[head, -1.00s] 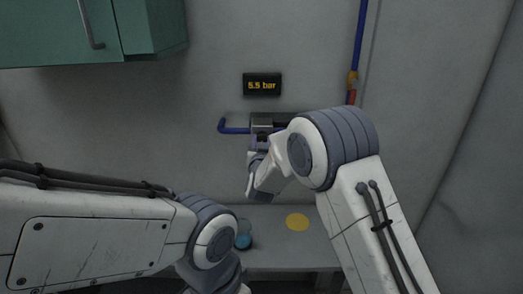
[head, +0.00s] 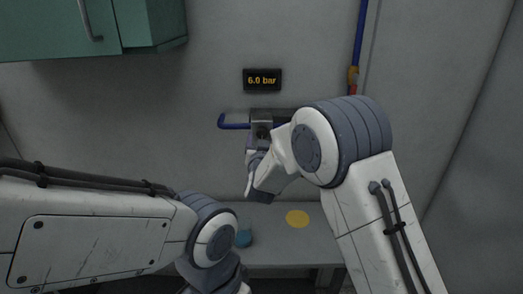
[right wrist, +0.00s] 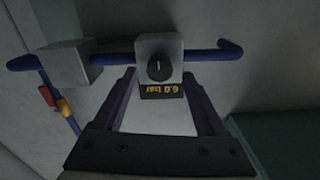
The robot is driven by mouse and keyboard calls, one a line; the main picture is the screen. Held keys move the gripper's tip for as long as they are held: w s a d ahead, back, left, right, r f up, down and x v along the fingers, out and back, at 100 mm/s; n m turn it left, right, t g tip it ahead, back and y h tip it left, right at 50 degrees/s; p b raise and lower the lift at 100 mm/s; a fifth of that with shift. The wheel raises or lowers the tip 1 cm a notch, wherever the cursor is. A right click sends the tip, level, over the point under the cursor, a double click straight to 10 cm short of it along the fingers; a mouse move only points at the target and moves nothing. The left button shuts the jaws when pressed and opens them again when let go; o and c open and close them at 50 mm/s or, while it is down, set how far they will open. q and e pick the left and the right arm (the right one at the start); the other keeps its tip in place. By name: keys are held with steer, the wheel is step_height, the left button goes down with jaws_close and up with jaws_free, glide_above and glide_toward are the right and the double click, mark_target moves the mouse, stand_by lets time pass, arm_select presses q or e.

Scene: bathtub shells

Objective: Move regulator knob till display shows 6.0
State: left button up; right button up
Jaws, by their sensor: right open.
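The wall display (head: 262,80) reads 6.0 bar in orange digits. Below it, the grey regulator block (head: 262,117) sits on a blue pipe, partly hidden by my right arm. In the right wrist view, the round black knob (right wrist: 158,68) is on the block's face, with a light mark on it. My right gripper (head: 257,148) is open and empty in front of the regulator. Its two fingers stand on either side of the knob, apart from it. My left gripper is out of view.
A green cabinet (head: 150,22) hangs at the upper left. A bench (head: 270,240) below bears a yellow disc (head: 297,218) and a blue vessel (head: 243,237), partly hidden by my left arm. A blue pipe (head: 360,30) runs up the wall at the right.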

steer(key=s+b, duration=0.2)
steer(key=s, duration=0.6)
steer(key=shift+s+b, duration=0.2)
steer(key=shift+b, duration=0.2)
steer(key=s+d+f+n+g+y, duration=0.1)
steer(key=s+d+f+n+g, duration=0.1)
steer(key=s+d+f+g, duration=0.45)
steer(key=s+d+f+g+h, duration=0.1)
steer(key=s+d+f+g, duration=0.4)
steer(key=s, duration=0.4)
steer(key=s+d+f+g, duration=0.45)
steer(key=s+d, duration=0.25)
steer(key=s, duration=0.2)
steer(key=s+a+r+n+g, duration=0.1)
steer(key=s+a+r+n, duration=0.1)
steer(key=s+a, duration=0.4)
steer(key=s+a+r+n+g+y, duration=0.1)
steer(key=s+a+r+n, duration=0.1)
steer(key=s+a+n, duration=0.3)
steer(key=s+a, duration=0.2)
steer(key=s, duration=0.1)
steer(key=shift+a+r, duration=0.2)
steer(key=shift+r, duration=0.2)
